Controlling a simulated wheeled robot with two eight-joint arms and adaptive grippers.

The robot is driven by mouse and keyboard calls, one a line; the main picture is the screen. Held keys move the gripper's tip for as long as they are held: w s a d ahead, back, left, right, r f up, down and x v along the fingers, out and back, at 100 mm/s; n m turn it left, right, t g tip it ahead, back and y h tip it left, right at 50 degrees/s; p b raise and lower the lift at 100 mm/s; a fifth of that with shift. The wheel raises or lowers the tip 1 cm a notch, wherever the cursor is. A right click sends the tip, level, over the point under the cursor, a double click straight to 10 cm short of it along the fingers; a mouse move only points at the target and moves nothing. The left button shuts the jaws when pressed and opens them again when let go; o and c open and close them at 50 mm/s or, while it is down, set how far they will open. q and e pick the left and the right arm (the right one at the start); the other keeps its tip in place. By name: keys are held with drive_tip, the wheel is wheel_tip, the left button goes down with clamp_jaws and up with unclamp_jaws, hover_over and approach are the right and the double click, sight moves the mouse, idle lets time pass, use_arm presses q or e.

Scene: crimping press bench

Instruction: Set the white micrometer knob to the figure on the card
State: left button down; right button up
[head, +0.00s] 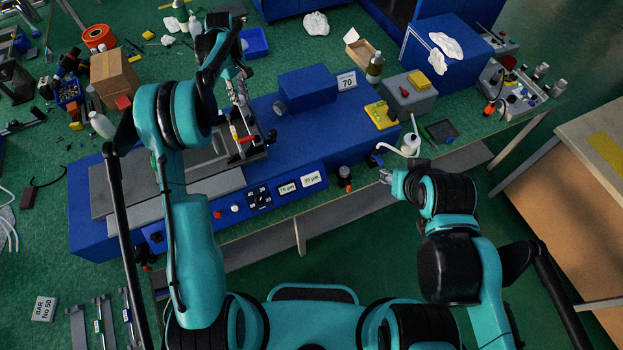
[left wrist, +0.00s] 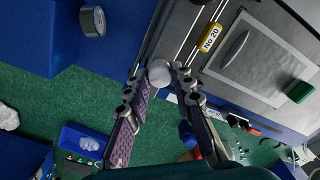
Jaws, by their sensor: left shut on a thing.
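The white micrometer knob (left wrist: 158,72) shows in the left wrist view as a pale round end between the fingertips of my left gripper (left wrist: 160,75). The fingers are closed on its two sides. In the head view my left gripper (head: 244,118) reaches down to the blue press bench, and the knob is hidden or too small to make out there. The card (head: 347,82) stands on the bench behind and reads 70. My right gripper (head: 387,177) is at the bench's front right, away from the knob; its finger opening is too small to judge.
A blue block (head: 307,88) stands beside the card.

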use_arm(q)
drive_tip(key=c, duration=1.3)
unclamp_jaws()
drive_tip(key=shift+r+p, duration=1.6)
drive_tip(key=shift+r, duration=1.4)
